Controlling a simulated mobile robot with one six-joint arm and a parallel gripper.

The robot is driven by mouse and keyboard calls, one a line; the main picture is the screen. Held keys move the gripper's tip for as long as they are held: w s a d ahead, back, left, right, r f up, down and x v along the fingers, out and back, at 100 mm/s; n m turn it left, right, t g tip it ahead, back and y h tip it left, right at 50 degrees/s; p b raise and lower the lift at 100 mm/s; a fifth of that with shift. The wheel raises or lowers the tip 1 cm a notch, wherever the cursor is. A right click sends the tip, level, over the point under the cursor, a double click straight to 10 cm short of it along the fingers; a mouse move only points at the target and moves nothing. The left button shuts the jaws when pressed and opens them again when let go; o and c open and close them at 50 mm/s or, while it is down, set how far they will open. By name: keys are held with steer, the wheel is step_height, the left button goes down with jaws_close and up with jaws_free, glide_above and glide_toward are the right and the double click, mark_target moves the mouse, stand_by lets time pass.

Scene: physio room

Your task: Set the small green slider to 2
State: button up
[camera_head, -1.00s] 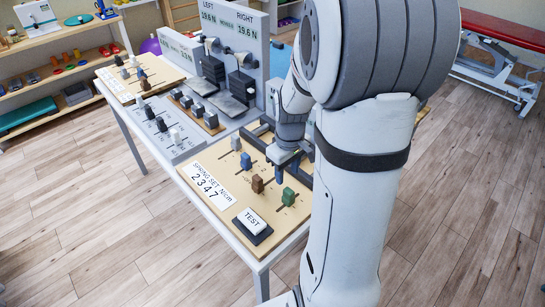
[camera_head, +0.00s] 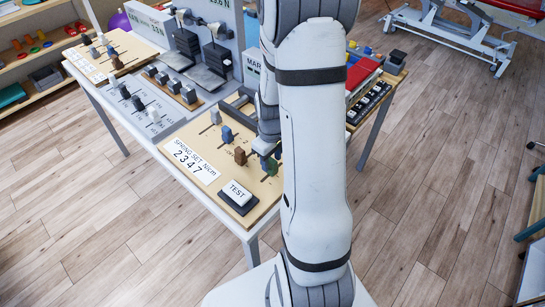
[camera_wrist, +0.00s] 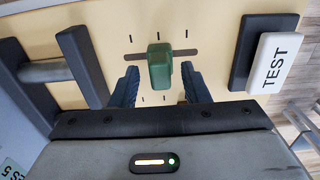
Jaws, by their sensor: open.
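The small green slider (camera_wrist: 160,66) stands on a dark slot in the beige board (camera_wrist: 115,35), with tick marks beside the slot. In the wrist view my gripper (camera_wrist: 160,84) is open, with one blue finger on each side of the slider. In the head view the green slider (camera_head: 270,165) is partly hidden by my arm. The brown slider (camera_head: 240,155), blue slider (camera_head: 227,134) and grey slider (camera_head: 215,117) stand along the same board.
The TEST button (camera_head: 238,191) sits at the board's front corner, and right of the slider in the wrist view. A label reading 2 3 4 7 (camera_head: 191,160) lies on the board. A dark frame (camera_wrist: 75,60) stands left of the slider in the wrist view.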

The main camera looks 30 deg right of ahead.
jaws_close()
stand_by(0.3)
stand_by(0.3)
